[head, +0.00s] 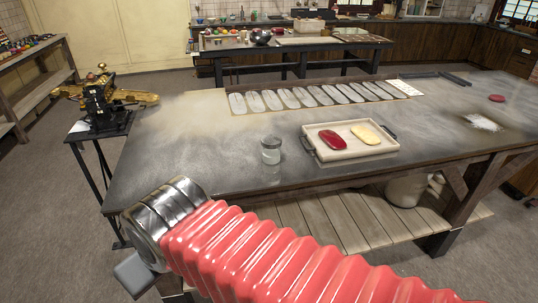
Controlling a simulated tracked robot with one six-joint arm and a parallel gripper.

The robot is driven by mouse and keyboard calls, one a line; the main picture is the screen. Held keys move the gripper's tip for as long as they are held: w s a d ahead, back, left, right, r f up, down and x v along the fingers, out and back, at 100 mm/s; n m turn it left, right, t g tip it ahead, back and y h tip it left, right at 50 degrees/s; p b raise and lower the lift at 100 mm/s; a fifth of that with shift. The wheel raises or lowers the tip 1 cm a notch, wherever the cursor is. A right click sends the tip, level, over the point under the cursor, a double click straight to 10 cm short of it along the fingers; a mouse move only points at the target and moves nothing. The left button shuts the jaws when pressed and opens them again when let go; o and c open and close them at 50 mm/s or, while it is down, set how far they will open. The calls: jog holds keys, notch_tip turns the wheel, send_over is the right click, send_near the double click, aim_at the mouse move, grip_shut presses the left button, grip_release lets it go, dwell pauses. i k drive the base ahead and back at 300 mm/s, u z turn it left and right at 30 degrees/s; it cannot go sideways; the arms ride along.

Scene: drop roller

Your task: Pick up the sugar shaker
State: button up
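A small clear glass jar with a pale lid, which looks like the sugar shaker (271,150), stands upright on the dark, flour-dusted worktable (215,165), near its front edge. It seems to hold something pale in its lower part. It is left of the tray and nothing touches it. My arm, a red ribbed sleeve with a metal collar, crosses the foreground below and in front of the table.
A pale tray (350,153) with dark handles holds a red oval piece (333,140) and a yellow one (365,135). A row of grey oval moulds (310,97) lies along the back. A brass machine (103,97) stands left of the table. Bare tabletop surrounds the jar.

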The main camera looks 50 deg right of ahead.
aim_at(270, 157)
jog(key=z, duration=0.1)
jog(key=i, duration=1)
jog(key=u, duration=0.1)
